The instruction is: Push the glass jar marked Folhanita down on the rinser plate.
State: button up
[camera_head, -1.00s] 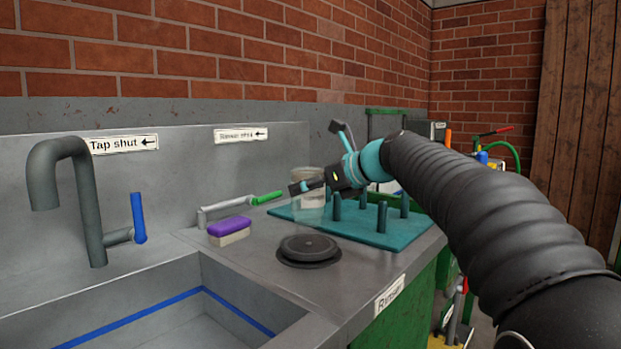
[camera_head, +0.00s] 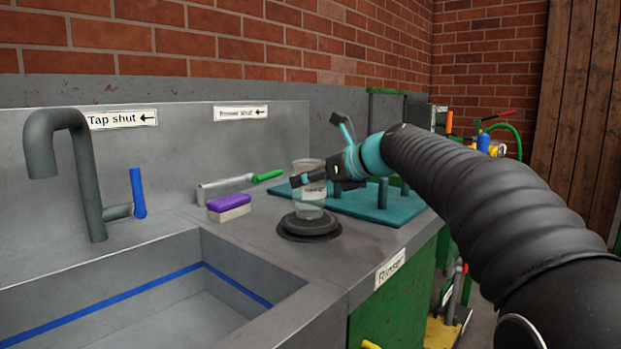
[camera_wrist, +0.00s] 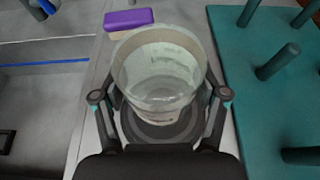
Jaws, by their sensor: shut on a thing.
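My gripper (camera_head: 318,181) is shut on a clear glass jar (camera_head: 310,209). The jar has a pale label whose text is too small to read. The dark round rinser plate (camera_head: 309,230) lies on the counter right below the jar. The jar stands over the plate in the head view; I cannot tell whether its end touches the plate. In the wrist view the jar (camera_wrist: 161,75) sits between the two fingers (camera_wrist: 160,108), with part of the dark plate (camera_wrist: 160,133) showing beneath it.
A teal peg mat (camera_head: 385,212) lies to the right of the plate. A purple and cream sponge (camera_head: 229,207) and a green-handled lever (camera_head: 266,176) are to the left. The sink (camera_head: 130,300) opens at the front left. A grey tap (camera_head: 78,170) stands beyond it.

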aim_at(311, 162)
jog(key=shift+f+b, duration=0.45)
jog(key=shift+f, duration=0.55)
dwell(1.1)
jog(key=shift+r, duration=0.1)
dwell(1.6)
jog(key=shift+r+p, duration=1.65)
jog(key=shift+r, duration=1.85)
